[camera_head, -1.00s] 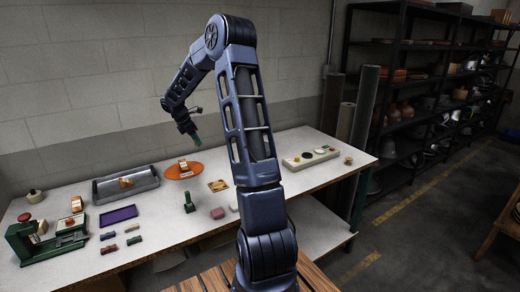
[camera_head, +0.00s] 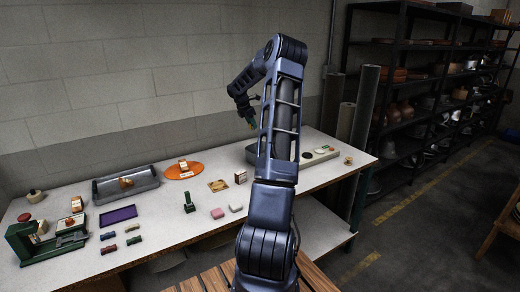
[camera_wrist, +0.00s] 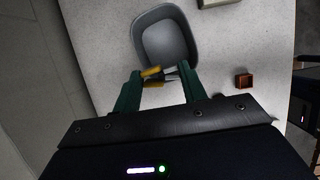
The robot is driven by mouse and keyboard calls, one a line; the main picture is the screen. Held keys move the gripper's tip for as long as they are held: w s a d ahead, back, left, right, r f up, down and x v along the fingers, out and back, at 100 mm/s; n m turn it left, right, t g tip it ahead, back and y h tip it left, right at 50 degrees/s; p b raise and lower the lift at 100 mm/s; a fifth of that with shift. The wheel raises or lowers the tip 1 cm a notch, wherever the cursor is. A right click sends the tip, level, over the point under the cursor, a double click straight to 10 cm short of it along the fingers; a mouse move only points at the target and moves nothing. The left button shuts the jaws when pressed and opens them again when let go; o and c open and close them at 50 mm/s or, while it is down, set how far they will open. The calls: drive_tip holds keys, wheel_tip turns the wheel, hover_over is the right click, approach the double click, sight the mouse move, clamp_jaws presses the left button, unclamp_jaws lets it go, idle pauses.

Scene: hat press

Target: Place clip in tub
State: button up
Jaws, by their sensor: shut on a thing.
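The grey tub (camera_wrist: 166,40) stands on the worktable in the wrist view, with its open, empty-looking inside toward me. My gripper (camera_wrist: 158,79) has green fingers and is shut on a small yellow and dark thing, which seems to be the clip (camera_wrist: 152,84). Its exact shape is unclear. In the wrist view the clip appears just below the tub's near rim. In the head view my gripper (camera_head: 252,122) is raised above the back of the table.
A small brown block (camera_wrist: 243,80) stands right of the gripper in the wrist view. A pale panel with round knobs (camera_head: 320,155) lies at the table's right. An orange plate (camera_head: 184,172), a metal tray (camera_head: 125,184) and a green press (camera_head: 40,240) are on the left.

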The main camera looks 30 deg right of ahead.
drive_tip(key=d, duration=0.4)
drive_tip(key=f, duration=1.9)
drive_tip(key=shift+s+d+f, duration=0.2)
drive_tip(key=shift+s+f, duration=0.2)
drive_tip(key=shift+f, duration=0.15)
drive_tip(key=o, duration=1)
drive_tip(key=shift+c, duration=0.2)
